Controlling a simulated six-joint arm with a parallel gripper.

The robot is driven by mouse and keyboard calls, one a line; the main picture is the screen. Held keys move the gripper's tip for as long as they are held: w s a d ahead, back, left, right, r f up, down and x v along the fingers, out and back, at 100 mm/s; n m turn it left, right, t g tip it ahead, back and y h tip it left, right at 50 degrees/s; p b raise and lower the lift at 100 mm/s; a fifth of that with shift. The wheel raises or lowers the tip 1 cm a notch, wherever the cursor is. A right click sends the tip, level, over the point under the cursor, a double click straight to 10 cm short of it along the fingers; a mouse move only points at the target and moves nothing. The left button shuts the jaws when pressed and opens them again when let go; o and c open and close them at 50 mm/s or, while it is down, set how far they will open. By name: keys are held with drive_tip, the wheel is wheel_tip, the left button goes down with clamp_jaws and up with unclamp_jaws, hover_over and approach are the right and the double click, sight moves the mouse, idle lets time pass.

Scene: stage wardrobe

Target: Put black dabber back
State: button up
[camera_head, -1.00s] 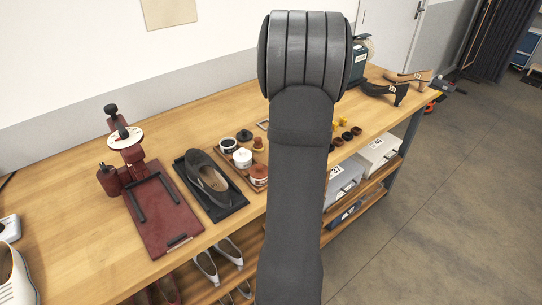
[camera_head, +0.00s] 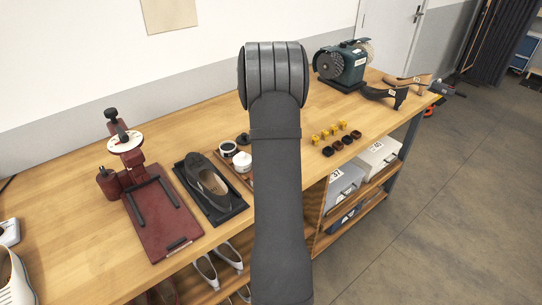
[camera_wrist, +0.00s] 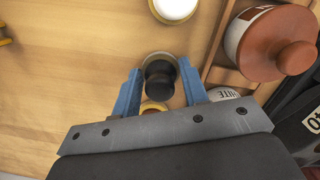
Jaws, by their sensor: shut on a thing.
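The black dabber (camera_wrist: 159,75) shows in the wrist view as a round black knob with a paler rim around it. My gripper (camera_wrist: 160,82) has its two blue fingers on either side of it, shut on it. Its height above the wooden bench cannot be told. A wooden tray (camera_wrist: 222,58) lies to the right of the fingers and holds a jar with a brown lid (camera_wrist: 270,45).
A white-topped round item (camera_wrist: 175,8) stands beyond the fingers. A jar marked WHITE (camera_wrist: 224,94) sits by the right finger. A black shoe (camera_head: 208,180), a maroon stand (camera_head: 160,210), small yellow and dark pieces (camera_head: 338,137) and a grinder (camera_head: 343,63) are on the bench.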

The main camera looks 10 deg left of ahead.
drive_tip(key=shift+f, duration=0.15)
drive_tip(key=o, duration=0.9)
drive_tip(key=shift+o, duration=0.2)
wheel_tip(320, 180, up, 12)
drive_tip(key=a, duration=0.1)
drive_tip(key=shift+w, duration=0.15)
drive_tip(key=shift+a, duration=0.1)
